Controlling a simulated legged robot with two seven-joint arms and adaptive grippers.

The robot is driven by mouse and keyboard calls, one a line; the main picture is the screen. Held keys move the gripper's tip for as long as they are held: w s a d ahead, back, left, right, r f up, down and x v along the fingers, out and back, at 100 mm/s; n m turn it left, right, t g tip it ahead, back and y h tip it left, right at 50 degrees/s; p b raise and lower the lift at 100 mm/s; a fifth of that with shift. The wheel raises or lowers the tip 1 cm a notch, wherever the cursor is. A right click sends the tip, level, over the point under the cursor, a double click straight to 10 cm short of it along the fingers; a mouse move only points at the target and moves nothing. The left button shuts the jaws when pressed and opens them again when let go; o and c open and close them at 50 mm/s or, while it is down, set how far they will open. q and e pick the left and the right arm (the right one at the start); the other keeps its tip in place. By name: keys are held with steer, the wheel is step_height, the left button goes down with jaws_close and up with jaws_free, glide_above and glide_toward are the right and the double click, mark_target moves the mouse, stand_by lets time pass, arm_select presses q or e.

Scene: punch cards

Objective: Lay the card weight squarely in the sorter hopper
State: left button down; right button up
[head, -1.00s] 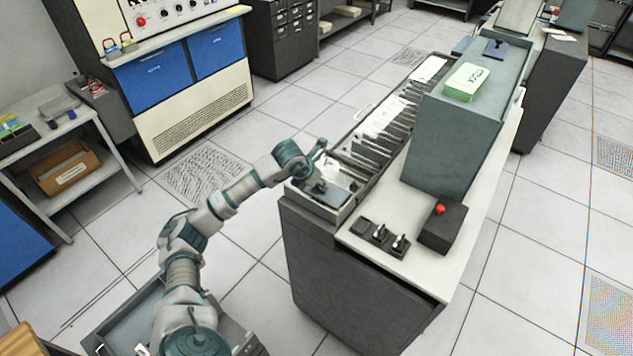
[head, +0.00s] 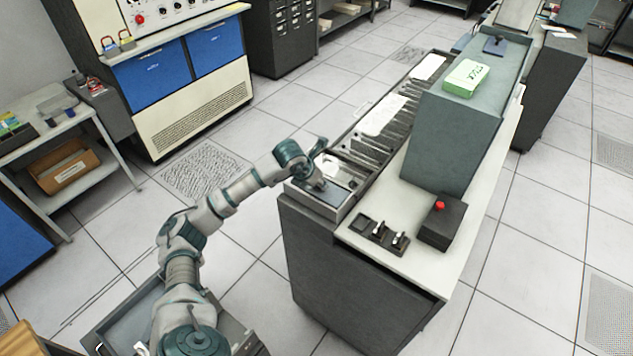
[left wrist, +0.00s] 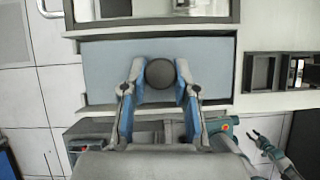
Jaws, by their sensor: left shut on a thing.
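The card weight (left wrist: 106,70) is a flat blue-grey plate with a round dark knob (left wrist: 160,74) in its middle. My left gripper (left wrist: 160,82) is shut on the knob, one finger on each side. In the left wrist view the plate's edges run about parallel to the walls of the sorter hopper (left wrist: 238,70), with narrow margins. In the head view my left gripper (head: 319,184) is over the hopper (head: 312,206) at the sorter's near end, and part of the plate (head: 338,197) shows inside the rim. Whether it rests on the bottom is hidden.
A row of card pockets (head: 385,120) runs back from the hopper. A switch panel (head: 380,236) and a dark box with a red button (head: 440,208) are to its right. A green card pack (head: 466,78) lies on the upper housing. Part of an arm shows low right in the wrist view.

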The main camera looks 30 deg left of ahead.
arm_select(q)
steer(key=shift+a, duration=0.35)
stand_by(0.6)
